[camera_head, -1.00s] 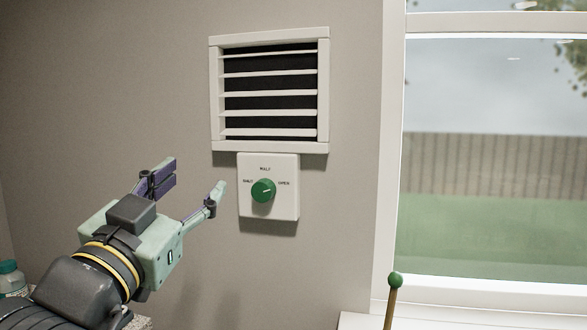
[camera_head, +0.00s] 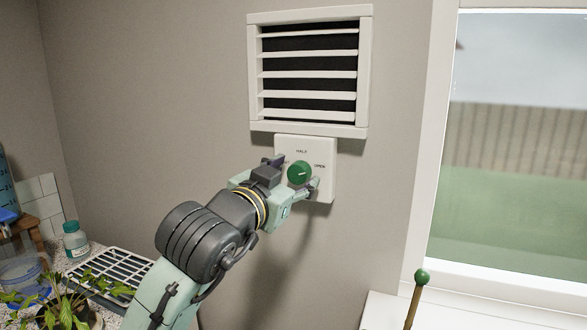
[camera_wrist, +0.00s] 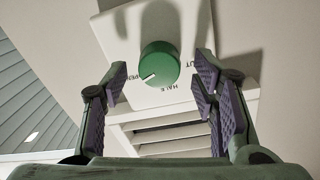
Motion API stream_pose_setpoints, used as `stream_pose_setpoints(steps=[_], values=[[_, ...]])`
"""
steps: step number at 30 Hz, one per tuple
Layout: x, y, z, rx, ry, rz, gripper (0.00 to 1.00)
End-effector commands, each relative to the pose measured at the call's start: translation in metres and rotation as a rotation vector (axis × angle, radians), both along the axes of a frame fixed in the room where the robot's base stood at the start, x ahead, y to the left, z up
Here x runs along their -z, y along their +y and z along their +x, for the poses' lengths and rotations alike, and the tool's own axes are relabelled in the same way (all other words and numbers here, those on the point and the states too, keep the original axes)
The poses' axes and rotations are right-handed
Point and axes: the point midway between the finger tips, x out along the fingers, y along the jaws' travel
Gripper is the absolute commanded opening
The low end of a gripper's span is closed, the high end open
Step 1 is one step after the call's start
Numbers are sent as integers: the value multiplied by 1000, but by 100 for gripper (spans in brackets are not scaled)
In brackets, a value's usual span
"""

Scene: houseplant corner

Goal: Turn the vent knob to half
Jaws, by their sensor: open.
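The green vent knob (camera_head: 299,172) sits on a white wall plate (camera_head: 322,190) below the vent. Its pale pointer line is turned towards the OPEN label on the right in the head view. My gripper (camera_head: 296,173) is open at the plate, one finger on each side of the knob. In the wrist view the knob (camera_wrist: 160,62) shows between the fingers (camera_wrist: 162,74), with a gap on both sides. I cannot tell how far the fingertips reach along it.
The white louvred vent (camera_head: 310,130) is right above the plate. A window (camera_head: 520,180) is on the right, with a green-topped stick (camera_head: 421,277) before it. At lower left are a plant (camera_head: 65,312), a white rack (camera_head: 105,268) and a teal-capped bottle (camera_head: 75,240).

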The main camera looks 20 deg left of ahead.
Motion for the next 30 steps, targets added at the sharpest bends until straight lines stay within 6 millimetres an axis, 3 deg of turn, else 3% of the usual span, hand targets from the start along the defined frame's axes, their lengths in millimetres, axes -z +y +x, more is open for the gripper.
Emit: stream_pose_setpoints(steps=[11, 30], values=[[0, -1, 7, 0, 0, 0, 53], [0, -1, 6, 0, 0, 0, 11]])
